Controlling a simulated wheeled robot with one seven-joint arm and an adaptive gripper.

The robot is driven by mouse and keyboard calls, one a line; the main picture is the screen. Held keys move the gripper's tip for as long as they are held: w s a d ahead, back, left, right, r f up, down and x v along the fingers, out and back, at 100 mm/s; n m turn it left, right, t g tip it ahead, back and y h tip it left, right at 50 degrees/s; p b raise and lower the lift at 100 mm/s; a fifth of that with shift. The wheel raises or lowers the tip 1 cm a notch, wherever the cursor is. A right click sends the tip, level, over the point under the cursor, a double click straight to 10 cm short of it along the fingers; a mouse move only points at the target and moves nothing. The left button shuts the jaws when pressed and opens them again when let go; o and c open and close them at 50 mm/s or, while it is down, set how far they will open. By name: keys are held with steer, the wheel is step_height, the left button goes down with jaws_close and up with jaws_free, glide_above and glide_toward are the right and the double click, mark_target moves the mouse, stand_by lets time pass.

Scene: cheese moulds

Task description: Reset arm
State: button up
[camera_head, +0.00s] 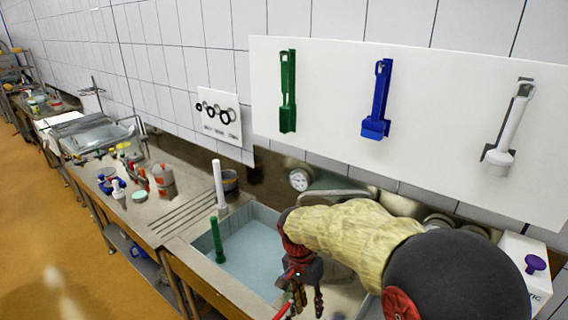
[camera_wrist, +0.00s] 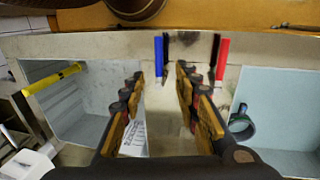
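My gripper (camera_head: 303,296) hangs from my arm in the lower middle of the head view, beside the right part of a water-filled sink basin (camera_head: 233,290). In the wrist view my gripper (camera_wrist: 160,82) points down with its two orange-and-black fingers apart. Nothing is held between the fingers. Below them is a pale strip of counter between two basins, with a sheet of printed paper (camera_wrist: 133,138) partly hidden by the left finger.
A green handle (camera_head: 217,240) stands in the basin. In the wrist view, blue (camera_wrist: 159,55) and red (camera_wrist: 222,58) pen-like items lie beyond the fingers. A dark ring-shaped item (camera_wrist: 241,122) is in the right basin. A white box with a purple knob (camera_head: 536,264) stands right.

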steer(key=s+d+r+n+t+b, duration=0.1)
steer(key=s+d+r+n+t, duration=0.1)
steer(key=s, duration=0.4)
steer(key=s+d+r+n+t+y+b, duration=0.1)
steer(key=s+d+r+n+t+b, duration=0.1)
steer(key=s+d+r, duration=0.3)
steer(key=s+d+r+n+t+b, duration=0.2)
steer(key=s+r, duration=0.3)
steer(key=s, duration=0.3)
steer(key=shift+s+d+r+n+t+y, duration=0.15)
steer(key=shift+d+r+n+t+y, duration=0.3)
steer(key=shift+d+n, duration=0.25)
